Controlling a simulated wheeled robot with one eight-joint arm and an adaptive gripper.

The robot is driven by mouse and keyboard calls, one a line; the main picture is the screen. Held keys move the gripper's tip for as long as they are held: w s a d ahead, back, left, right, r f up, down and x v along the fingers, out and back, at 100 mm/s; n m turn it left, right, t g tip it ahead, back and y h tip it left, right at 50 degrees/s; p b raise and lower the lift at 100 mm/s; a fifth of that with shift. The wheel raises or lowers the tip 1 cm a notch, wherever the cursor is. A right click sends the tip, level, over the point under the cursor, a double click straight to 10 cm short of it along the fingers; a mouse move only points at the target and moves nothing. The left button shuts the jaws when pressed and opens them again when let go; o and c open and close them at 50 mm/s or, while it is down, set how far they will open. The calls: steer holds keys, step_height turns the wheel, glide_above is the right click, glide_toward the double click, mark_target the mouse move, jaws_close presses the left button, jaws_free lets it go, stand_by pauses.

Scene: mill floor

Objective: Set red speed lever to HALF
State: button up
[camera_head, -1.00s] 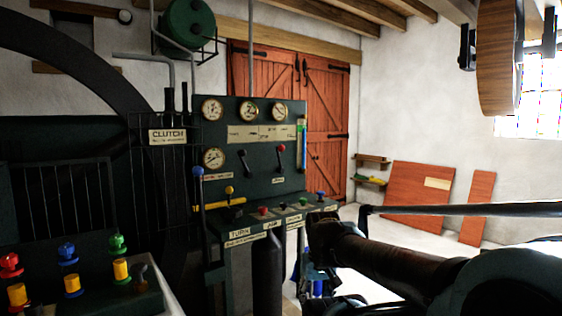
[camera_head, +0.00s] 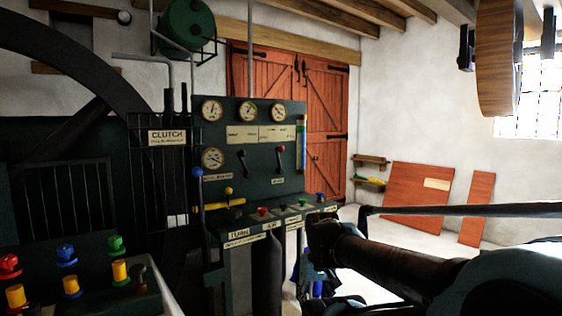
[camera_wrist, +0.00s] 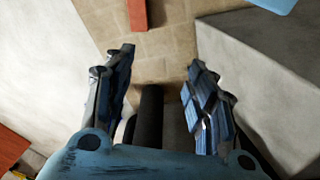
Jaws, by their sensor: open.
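The red-knobbed lever (camera_head: 281,150) stands on the right part of the dark green control panel (camera_head: 262,185), with its red knob at the top. A small label sits below it, too small to read. My gripper (camera_wrist: 160,58) is open and empty in the wrist view, its two blue fingers apart over the floor. The lever does not show in that view. In the head view my arm reaches in from the lower right, in front of and below the panel's right side, apart from the red lever. My fingers are hard to make out there.
A black-handled lever (camera_head: 243,161) is left of the red one, below several gauges. A ledge with small coloured knobs (camera_head: 262,211) juts out below. A blue-knobbed lever (camera_head: 198,172) and the large flywheel (camera_head: 115,75) are left. Open floor (camera_head: 375,220) lies right of the panel.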

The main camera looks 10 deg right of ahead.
steer(key=shift+o, duration=0.4)
steer(key=shift+s+r, duration=0.15)
steer(key=w+a+r+m+t+y, duration=0.1)
steer(key=w+a+r+m+y, duration=0.2)
steer(key=w+r, duration=0.65)
steer(key=w+a+r+m+t+y, duration=0.2)
steer(key=w+r+m, duration=0.35)
steer(key=w, duration=0.75)
steer(key=w+a+r+m+t+y, duration=0.1)
steer(key=w+a+r+m+y, duration=0.2)
steer(key=w+r, duration=0.7)
steer(key=m+t+y, duration=0.3)
steer(key=m+t, duration=0.5)
steer(key=m, duration=0.7)
glide_toward(281, 149)
steer(key=x, duration=0.7)
steer(key=w+d+x, duration=0.1)
steer(key=x, duration=0.3)
steer(key=shift+w+a+f, duration=0.1)
steer(key=shift+w, duration=0.1)
steer(key=shift+c, duration=0.6)
